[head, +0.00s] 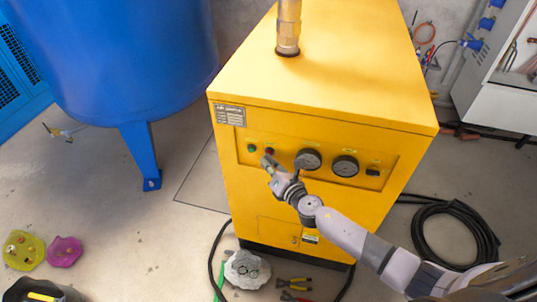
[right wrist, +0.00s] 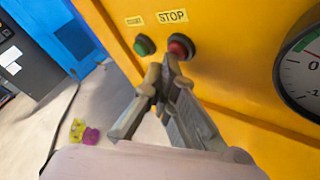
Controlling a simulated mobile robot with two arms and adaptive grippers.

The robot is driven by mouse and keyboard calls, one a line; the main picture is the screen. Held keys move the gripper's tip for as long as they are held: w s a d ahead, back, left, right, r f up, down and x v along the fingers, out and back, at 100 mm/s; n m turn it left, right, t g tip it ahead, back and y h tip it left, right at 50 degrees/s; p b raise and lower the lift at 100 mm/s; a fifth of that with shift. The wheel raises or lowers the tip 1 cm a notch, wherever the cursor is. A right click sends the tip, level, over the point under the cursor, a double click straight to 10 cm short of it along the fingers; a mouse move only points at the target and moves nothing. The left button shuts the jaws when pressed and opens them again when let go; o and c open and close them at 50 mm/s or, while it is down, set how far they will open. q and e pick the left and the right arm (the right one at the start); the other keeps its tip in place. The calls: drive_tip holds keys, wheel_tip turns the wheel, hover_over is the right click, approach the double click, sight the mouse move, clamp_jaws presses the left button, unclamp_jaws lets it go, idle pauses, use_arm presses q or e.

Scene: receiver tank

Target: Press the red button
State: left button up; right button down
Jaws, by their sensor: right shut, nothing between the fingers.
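The red button (right wrist: 180,46) sits below a STOP label on the yellow machine's front panel in the right wrist view. It also shows small in the head view (head: 269,151). A green button (right wrist: 144,45) is to its left. My right gripper (right wrist: 164,72) is shut and empty, its fingertips just in front of the red button and overlapping its lower edge in the picture. I cannot tell whether they touch it. In the head view, the right gripper (head: 268,163) is at the panel just below the red button. My left gripper is not in view.
The yellow machine (head: 330,75) has two gauges (head: 309,159) right of the buttons, close to my right wrist. A blue tank (head: 130,55) stands at the left. A black hose (head: 455,228) is coiled on the floor at right. Pliers (head: 293,284) lie on the floor in front.

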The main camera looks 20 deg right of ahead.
drive_tip(key=shift+d, duration=0.1)
idle(0.4)
drive_tip(key=shift+s+a, duration=0.5)
drive_tip(key=shift+s, duration=0.15)
drive_tip(key=s+a, duration=0.1)
drive_tip(key=s, duration=0.1)
drive_tip(key=s+a+p, duration=0.1)
drive_tip(key=s, duration=0.1)
drive_tip(key=shift+a, duration=0.4)
idle(0.6)
